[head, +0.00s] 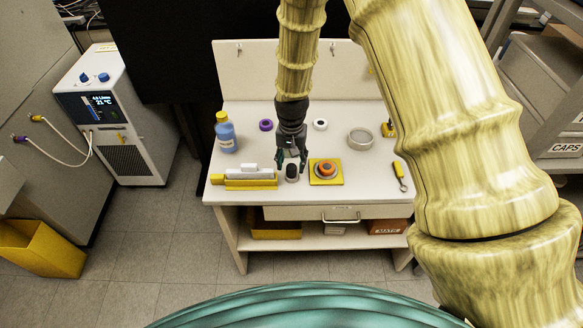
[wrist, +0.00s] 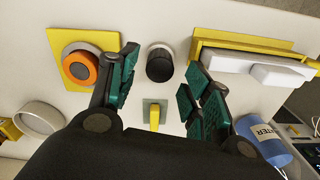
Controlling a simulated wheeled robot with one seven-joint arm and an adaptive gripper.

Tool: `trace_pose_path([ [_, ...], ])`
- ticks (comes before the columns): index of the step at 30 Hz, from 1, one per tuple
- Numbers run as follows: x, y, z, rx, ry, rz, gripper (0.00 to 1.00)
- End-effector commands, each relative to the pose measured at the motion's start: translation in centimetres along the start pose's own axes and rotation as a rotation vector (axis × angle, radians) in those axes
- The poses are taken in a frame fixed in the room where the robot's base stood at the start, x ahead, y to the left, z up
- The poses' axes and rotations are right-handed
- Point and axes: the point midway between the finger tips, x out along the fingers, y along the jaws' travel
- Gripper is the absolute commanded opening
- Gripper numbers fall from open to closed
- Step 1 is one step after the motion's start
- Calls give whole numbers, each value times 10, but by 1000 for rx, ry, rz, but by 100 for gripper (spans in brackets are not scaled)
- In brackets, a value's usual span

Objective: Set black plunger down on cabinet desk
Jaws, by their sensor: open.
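The black plunger (wrist: 160,65) stands upright on the white cabinet desk (head: 250,112), with a pale base showing around it in the wrist view. It also shows in the head view (head: 292,172) near the desk's front edge, between a yellow tray and a yellow square plate. My gripper (head: 291,160) is just above and behind it. In the wrist view my gripper (wrist: 160,90) is open, with a green-padded finger on each side and the plunger between and beyond them. I cannot tell if either finger touches it.
An orange knob on a yellow plate (head: 325,181) is close at right; a yellow tray with white blocks (head: 250,183) is close at left. A blue bottle (head: 226,135), a purple ring (head: 265,125), a metal ring (head: 360,139) and a yellow-handled tool (head: 400,176) also stand or lie on the desk.

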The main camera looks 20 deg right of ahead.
Motion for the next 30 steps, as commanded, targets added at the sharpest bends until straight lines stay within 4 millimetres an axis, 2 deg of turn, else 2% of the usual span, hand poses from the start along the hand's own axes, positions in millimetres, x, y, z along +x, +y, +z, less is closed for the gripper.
trace_pose_path([
  [18,-71,0,0,0,1,-1,49],
  [24,-82,0,0,0,0,0,49],
  [30,-85,0,0,0,0,0,49],
])
